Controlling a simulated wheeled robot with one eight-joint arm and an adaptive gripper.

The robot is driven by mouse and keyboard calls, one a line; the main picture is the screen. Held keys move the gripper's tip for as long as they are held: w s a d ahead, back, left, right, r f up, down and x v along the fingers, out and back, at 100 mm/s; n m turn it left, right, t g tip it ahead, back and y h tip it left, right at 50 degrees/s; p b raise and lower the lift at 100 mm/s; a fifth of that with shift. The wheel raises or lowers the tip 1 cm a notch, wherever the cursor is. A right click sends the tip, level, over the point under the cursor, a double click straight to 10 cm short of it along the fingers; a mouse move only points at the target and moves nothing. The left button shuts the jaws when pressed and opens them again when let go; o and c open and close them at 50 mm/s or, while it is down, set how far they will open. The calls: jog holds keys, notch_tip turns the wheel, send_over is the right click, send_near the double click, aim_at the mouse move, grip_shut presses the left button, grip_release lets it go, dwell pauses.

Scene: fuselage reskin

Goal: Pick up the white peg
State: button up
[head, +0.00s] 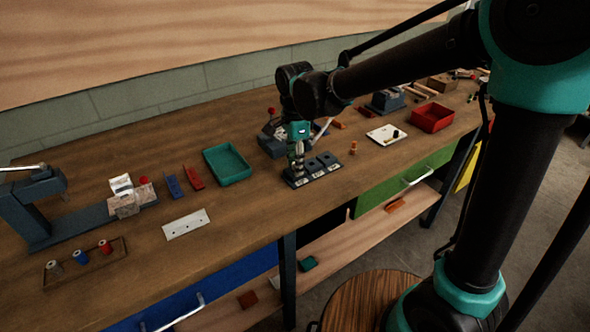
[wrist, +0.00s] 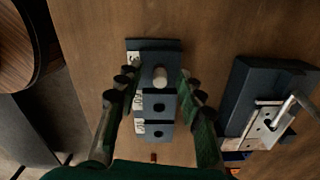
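The white peg (wrist: 159,77) stands in the far section of a dark block row (wrist: 156,104) in the wrist view. The other two sections show empty round holes. My gripper (wrist: 157,80) is open, with one finger on each side of the peg and a visible gap to it on both sides. In the head view my gripper (head: 296,172) points down over the left end of the block row (head: 324,164). The peg cannot be made out there, behind or between the fingers.
A dark clamp with a metal plate and lever (wrist: 265,115) stands right of the blocks in the wrist view. In the head view, a green tray (head: 228,164) lies left, and a white board (head: 386,135) and red bin (head: 432,118) lie right. The bench's front edge is close.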

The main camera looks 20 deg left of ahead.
grip_shut()
jog(key=shift+r, duration=0.15)
